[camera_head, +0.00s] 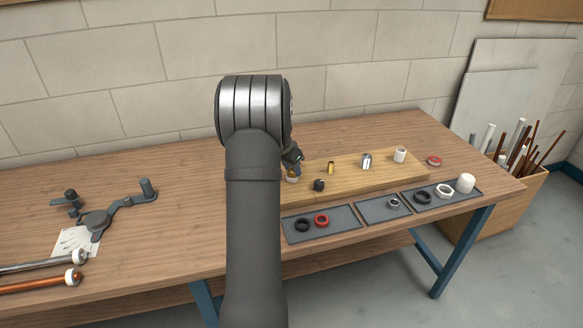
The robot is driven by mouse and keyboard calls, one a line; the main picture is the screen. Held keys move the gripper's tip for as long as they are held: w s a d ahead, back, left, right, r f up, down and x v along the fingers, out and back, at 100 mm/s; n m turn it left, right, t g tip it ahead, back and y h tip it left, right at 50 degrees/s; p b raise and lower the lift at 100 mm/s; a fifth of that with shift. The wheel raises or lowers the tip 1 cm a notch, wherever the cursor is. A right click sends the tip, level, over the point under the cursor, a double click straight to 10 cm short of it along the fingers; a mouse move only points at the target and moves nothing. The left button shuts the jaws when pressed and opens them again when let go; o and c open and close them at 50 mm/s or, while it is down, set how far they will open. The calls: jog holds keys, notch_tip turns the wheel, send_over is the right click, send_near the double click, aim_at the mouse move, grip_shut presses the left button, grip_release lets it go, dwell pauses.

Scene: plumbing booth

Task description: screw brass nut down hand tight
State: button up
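My arm stands in front of the wooden board (392,172) and hides its left end. Part of my gripper (293,160) shows as a dark shape just right of the arm, pointing down at the board; its fingers are mostly hidden. Right below it is a small pale and orange-brown piece (292,179), too small and covered to tell whether it is the brass nut or whether the gripper touches it. A small upright brass-coloured piece (331,168) stands on the board to the right, clear of the gripper.
The board also bears a black fitting (319,185), a metal fitting (366,161) and a white fitting (400,155). Grey trays (340,214) in front hold rings and nuts. A red-topped tin (434,161) sits right. Tools and pipes (40,283) lie left.

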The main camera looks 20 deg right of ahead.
jog(key=c, duration=0.3)
jog(key=m, duration=0.2)
jog(key=m+g, duration=0.1)
jog(key=m, duration=0.1)
jog(key=shift+w+f+m+g+h, duration=0.1)
jog(key=shift+w+m+g+h, duration=0.05)
jog(key=shift+m+g+h, duration=0.2)
jog(key=m+g, duration=0.2)
jog(key=m, duration=0.2)
jog(key=shift+w+m, duration=0.1)
jog(key=shift+m, duration=0.25)
jog(key=o, duration=1.9)
jog(key=shift+c, duration=0.2)
jog(key=shift+r, duration=2.45)
